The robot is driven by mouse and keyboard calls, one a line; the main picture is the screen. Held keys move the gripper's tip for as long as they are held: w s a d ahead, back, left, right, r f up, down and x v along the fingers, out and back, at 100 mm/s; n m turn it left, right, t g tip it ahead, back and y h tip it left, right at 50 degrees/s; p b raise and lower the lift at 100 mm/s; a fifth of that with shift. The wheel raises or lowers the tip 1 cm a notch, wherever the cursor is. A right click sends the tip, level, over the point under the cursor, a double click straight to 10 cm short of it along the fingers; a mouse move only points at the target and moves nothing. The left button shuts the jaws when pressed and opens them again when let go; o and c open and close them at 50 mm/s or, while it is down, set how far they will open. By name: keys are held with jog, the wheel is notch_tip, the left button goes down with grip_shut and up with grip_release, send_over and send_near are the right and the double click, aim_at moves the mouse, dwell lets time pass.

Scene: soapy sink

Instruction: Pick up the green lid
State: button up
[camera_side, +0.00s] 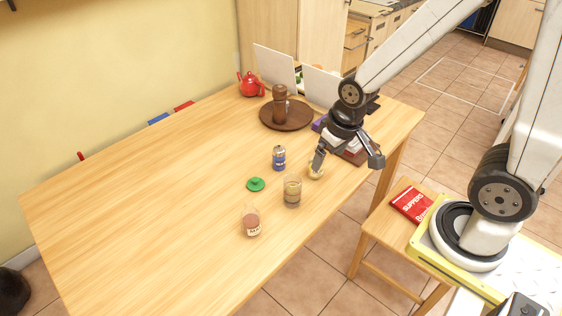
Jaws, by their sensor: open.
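The green lid (256,184) lies flat on the wooden table (130,215), with a small knob on top. It is left of a blue can (279,157) and a glass jar (292,191). My gripper (346,166) is open, above the table's right part, to the right of the lid and apart from it. A small pale yellowish object (316,170) shows beside its left finger; I cannot tell if they touch.
A bottle with a label (251,221) stands in front of the lid. A brown tray (270,124) with a wooden mill (280,103) and a red teapot (250,85) are at the back. Books (358,153) lie behind my gripper. The table's left side is clear.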

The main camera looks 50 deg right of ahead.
jog(key=w+f+m+g, duration=0.1)
jog(key=w+f+m, duration=0.25)
jog(key=w, duration=0.35)
jog(key=w+f+m, duration=0.2)
jog(key=w+m, duration=0.2)
jog(key=w, duration=0.3)
jog(key=m+g, duration=0.2)
jog(key=m, duration=0.7)
send_over(255, 179)
jog(key=f, duration=1.1)
jog(key=shift+s+d, duration=0.15)
jog(key=shift+d, duration=0.1)
jog(key=shift+w+f+m, duration=0.2)
jog(key=shift+f+m, duration=0.05)
jog(key=shift+f, duration=0.3)
jog(key=shift+f, duration=0.1)
jog(key=shift+f, duration=1.15)
jog(key=shift+f, duration=0.1)
jog(key=shift+a+f, duration=0.2)
jog(key=shift+f, duration=2.3)
